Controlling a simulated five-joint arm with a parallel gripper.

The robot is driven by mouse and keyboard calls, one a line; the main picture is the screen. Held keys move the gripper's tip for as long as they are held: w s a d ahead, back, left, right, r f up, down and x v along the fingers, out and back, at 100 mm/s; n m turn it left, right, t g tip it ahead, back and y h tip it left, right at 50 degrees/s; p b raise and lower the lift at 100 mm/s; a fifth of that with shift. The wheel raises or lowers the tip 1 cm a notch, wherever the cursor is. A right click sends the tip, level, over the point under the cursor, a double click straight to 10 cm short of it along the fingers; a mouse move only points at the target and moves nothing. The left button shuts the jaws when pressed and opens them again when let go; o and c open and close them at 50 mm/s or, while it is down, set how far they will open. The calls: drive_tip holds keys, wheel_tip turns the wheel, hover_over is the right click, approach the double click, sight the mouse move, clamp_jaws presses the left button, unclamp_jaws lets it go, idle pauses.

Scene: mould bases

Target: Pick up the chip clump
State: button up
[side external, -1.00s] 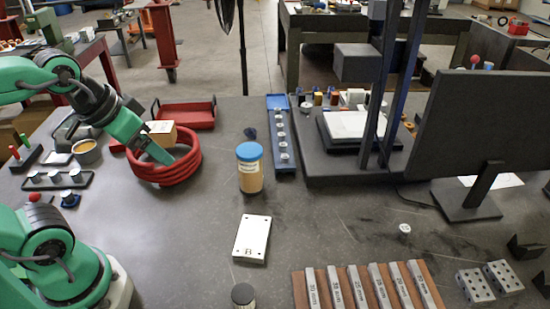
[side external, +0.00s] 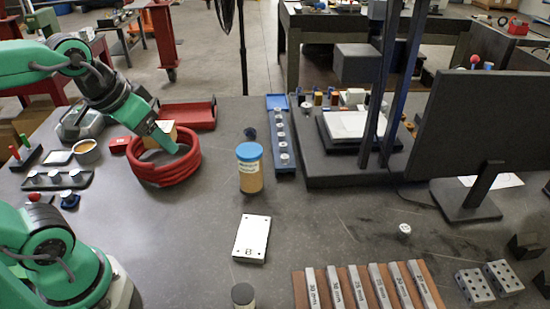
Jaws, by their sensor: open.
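My gripper (side external: 170,147) is above the coiled red hose (side external: 166,172) at the left. It is open, and nothing shows between its fingers, though the gap is hard to see from this side. I cannot clearly make out the chip clump. A small dark blue lump (side external: 250,132) on the bench behind the blue-capped jar is too small to name for sure. It stands apart from my gripper, to its right.
The blue-capped jar (side external: 249,170) stands right of the coil. A white plate (side external: 252,239) lies in front. A blue rail (side external: 282,140) and a dark stand are to the right.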

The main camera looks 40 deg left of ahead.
drive_tip(key=w+a+r+n+g, duration=0.15)
drive_tip(key=w+r, duration=0.25)
drive_tip(key=w, duration=0.8)
drive_tip(key=n+g, duration=0.4)
hover_over(250, 128)
wheel_tip(250, 128, down, 21)
drive_tip(key=shift+s+d+r, duration=0.1)
drive_tip(key=shift+r, duration=0.05)
drive_tip(key=shift+f, duration=0.35)
drive_tip(key=shift+f, duration=0.1)
drive_tip(key=shift+f, duration=1.2)
drive_tip(key=shift+f, duration=0.1)
drive_tip(key=shift+f, duration=2.5)
